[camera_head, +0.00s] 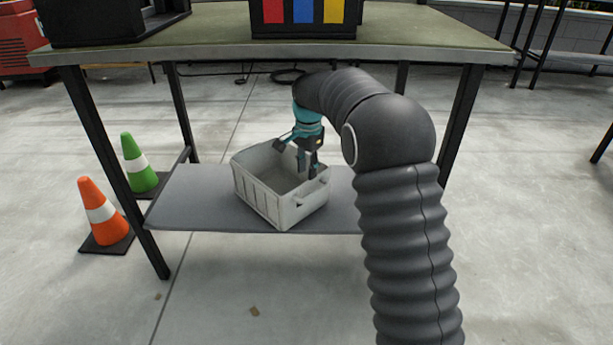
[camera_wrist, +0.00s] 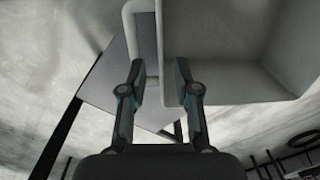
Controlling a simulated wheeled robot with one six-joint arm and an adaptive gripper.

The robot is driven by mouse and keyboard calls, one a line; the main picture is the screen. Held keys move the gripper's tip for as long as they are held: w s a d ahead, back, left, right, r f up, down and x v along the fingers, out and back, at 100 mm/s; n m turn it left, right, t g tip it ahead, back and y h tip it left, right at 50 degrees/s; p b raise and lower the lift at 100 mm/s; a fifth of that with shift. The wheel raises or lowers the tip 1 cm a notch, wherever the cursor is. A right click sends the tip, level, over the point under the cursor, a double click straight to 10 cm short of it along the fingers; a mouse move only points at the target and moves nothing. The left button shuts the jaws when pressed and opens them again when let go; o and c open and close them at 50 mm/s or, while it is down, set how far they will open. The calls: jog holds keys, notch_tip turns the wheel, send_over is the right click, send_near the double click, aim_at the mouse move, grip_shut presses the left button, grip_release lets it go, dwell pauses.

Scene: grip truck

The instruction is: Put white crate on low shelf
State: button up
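The white crate (camera_head: 262,196) sits upright and empty on the grey low shelf (camera_head: 190,205) under the table. It is turned at an angle, with its near corner close to the shelf's front edge. My gripper (camera_head: 298,160) is at the crate's far right part, pointing down, with its fingers spread apart. In the wrist view, my gripper (camera_wrist: 160,85) has one finger on each side of the crate's wall and handle (camera_wrist: 133,15); the crate's inside (camera_wrist: 215,50) is at the right. I see gaps between the fingers and the wall. The shelf also shows below (camera_wrist: 108,75).
The green table top (camera_head: 410,42) is above the shelf, carrying a dark box with coloured stripes (camera_head: 303,12) and another black box (camera_head: 105,18). An orange cone (camera_head: 102,212) and a green cone (camera_head: 138,165) stand left of the shelf. My arm hides the shelf's right end.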

jog(key=shift+r, duration=1.2)
jog(key=shift+w+n, duration=0.2)
jog(key=shift+n, duration=0.5)
notch_tip(320, 180, down, 4)
jog(key=s+n, duration=0.3)
jog(key=s+d+r+n+t+p, duration=0.1)
jog(key=s+d+r, duration=0.3)
jog(key=s, duration=0.8)
jog(key=s+d+r+n+t+p, duration=0.2)
jog(key=s+d+r+p, duration=0.2)
jog(key=s+r, duration=0.4)
jog(key=s+d+r+n+t+p, duration=0.2)
jog(key=s+d+r, duration=0.4)
jog(key=s, duration=1.1)
jog(key=shift+r+p, duration=0.4)
jog(key=shift+r, duration=0.05)
